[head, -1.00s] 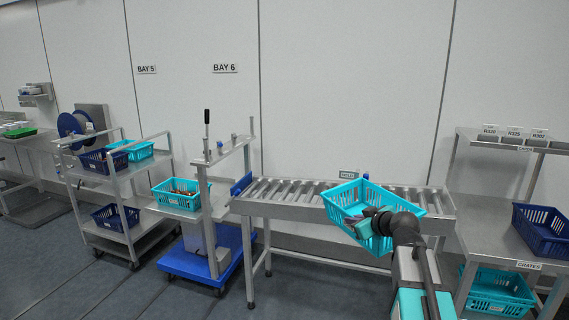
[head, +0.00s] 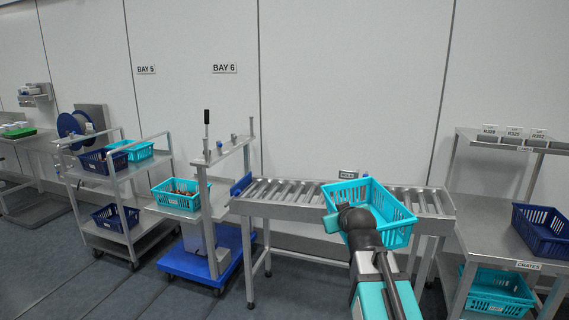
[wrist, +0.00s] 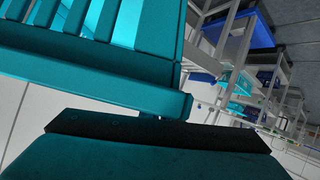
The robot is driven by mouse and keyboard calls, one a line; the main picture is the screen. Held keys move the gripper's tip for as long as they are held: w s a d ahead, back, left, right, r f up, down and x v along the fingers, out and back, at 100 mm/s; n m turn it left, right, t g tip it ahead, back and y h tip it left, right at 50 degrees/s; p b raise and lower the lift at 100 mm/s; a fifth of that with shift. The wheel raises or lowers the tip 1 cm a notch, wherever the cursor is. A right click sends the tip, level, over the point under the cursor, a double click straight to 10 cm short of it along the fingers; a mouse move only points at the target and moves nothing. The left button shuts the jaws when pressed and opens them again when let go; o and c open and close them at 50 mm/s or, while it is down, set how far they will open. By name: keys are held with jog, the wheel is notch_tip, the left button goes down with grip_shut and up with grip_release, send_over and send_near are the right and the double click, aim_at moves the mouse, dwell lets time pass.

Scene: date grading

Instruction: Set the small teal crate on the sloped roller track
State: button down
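The small teal crate (head: 399,229) is in the head view, in front of or over the right half of the sloped roller track (head: 292,210). Its visible inside looks empty. My gripper (head: 338,215) is at the crate's left near side and is shut on its rim; my arm hides part of that side. In the wrist view the crate's slatted wall and rim (wrist: 90,82) fill the upper left, close against the dark pad of one finger (wrist: 160,140). The other finger is hidden. I cannot tell whether the crate's bottom touches the rollers.
A small HOLD sign (head: 348,174) stands behind the track. A blue-based stand (head: 205,262) with a filled teal crate (head: 176,201) is at the track's left end. At right, a bench holds a navy crate (head: 541,232), with another teal crate (head: 497,290) below.

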dwell(0.4)
jog(key=shift+d, duration=0.15)
jog(key=d, duration=0.7)
jog(key=shift+a, duration=0.2)
dwell(0.5)
